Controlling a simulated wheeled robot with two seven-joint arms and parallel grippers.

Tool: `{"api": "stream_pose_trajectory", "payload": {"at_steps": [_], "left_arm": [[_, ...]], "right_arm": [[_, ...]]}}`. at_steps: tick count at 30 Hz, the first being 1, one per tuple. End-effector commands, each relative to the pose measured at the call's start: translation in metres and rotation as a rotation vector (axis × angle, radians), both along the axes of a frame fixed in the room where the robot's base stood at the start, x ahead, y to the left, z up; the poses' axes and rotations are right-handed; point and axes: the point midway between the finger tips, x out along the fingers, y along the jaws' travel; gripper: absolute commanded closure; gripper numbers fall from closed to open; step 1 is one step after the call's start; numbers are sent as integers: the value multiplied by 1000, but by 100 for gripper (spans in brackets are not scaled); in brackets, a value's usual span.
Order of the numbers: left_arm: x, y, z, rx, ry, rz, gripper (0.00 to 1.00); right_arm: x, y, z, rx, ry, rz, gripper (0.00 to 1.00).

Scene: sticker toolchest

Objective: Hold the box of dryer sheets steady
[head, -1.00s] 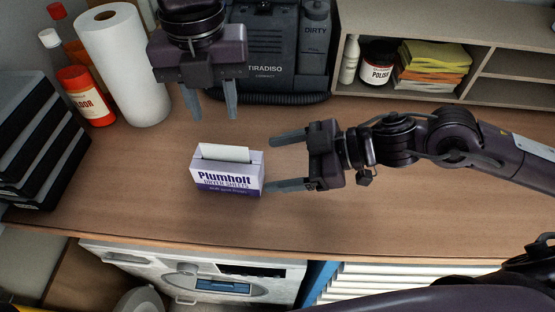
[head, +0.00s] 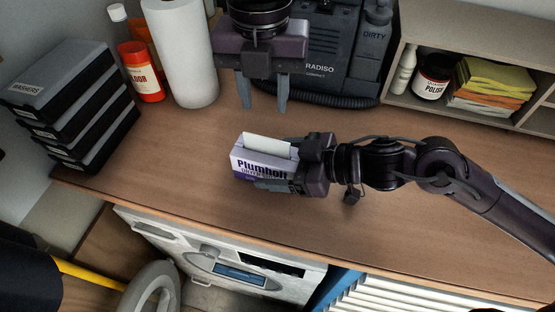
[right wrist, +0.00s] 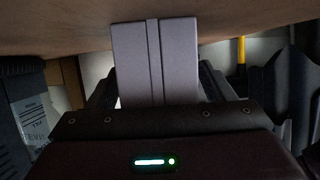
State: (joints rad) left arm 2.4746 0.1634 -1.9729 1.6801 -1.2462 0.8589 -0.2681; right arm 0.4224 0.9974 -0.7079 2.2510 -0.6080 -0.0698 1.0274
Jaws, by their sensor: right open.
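The white and purple box of dryer sheets (head: 248,164) stands upright on the counter, with a white sheet (head: 266,145) sticking out of its top. My right gripper (head: 272,168) comes in from the right with its jaws open around the box. Its near finger lies in front of the printed face, and the far finger is mostly hidden behind the box. In the right wrist view the box's narrow end (right wrist: 155,62) stands between the two fingers (right wrist: 158,88). My left gripper (head: 263,104) hangs above and behind the box, fingers apart, empty, pointing down.
Stacked black cases (head: 75,100) stand at the left. A paper towel roll (head: 182,55), a red bottle (head: 141,72) and a dark machine (head: 335,45) stand behind. A shelf (head: 480,40) holds cloths at the back right. The wooden counter (head: 400,235) is clear in front.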

Motion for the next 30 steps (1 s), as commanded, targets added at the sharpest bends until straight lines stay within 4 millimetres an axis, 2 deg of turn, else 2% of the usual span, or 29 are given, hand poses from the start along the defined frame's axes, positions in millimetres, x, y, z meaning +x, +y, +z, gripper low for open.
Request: {"api": "stream_pose_trajectory", "payload": {"at_steps": [7,18,19,25,27,30], "left_arm": [[0,0,0,0,0,0,64],[0,0,0,0,0,0,64],[0,0,0,0,0,0,64],[0,0,0,0,0,0,64],[0,0,0,0,0,-2,71],[0,0,1,4,-2,-36,71]], "right_arm": [[0,1,0,0,0,0,25],[0,0,0,0,0,0,72],[0,0,0,0,0,0,73],[0,0,0,0,0,0,73],[0,0,0,0,0,0,73],[0,0,0,0,0,0,73]]}}
